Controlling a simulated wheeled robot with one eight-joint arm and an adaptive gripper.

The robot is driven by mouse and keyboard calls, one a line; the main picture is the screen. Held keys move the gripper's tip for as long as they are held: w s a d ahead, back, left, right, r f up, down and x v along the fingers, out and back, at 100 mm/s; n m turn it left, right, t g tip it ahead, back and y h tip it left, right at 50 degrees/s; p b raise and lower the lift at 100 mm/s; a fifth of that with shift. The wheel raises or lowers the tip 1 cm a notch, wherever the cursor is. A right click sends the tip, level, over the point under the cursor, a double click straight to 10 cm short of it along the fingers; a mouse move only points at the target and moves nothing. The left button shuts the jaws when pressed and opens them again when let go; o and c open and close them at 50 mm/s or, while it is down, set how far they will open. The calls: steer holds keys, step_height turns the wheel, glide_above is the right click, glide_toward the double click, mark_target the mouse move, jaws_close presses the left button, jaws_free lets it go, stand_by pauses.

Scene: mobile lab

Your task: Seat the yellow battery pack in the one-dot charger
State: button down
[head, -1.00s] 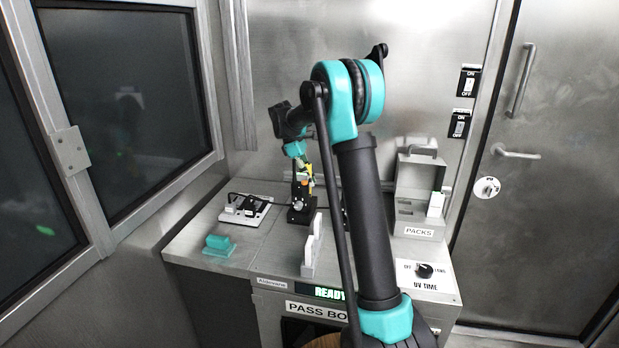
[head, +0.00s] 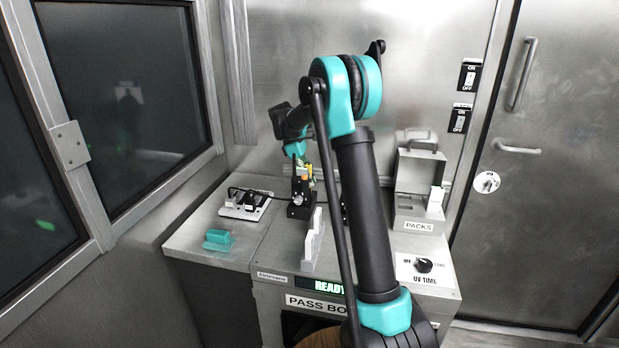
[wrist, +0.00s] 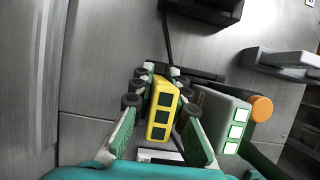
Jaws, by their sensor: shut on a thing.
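The yellow battery pack (wrist: 160,109), with dark square windows along its face, is between the two fingers of my gripper (wrist: 158,82) in the wrist view. The gripper is shut on it. In the head view my gripper (head: 302,176) is over the back middle of the bench, and only a sliver of yellow shows. A black device (head: 298,210) stands below or just behind the gripper there; I cannot tell if the pack touches it. No one-dot mark is legible, so I cannot tell which device is the one-dot charger.
A grey block with pale squares and an orange end (wrist: 225,112) is close right of the pack. On the bench are a white plate with black fittings (head: 245,205), a teal block (head: 218,240), a white upright stand (head: 314,240) and the PACKS box (head: 420,208).

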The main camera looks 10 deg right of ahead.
steer(key=shift+f, duration=0.1)
steer(key=c, duration=1.4)
jaws_free()
steer(key=v, duration=1.2)
steer(key=shift+w+a+f, duration=0.1)
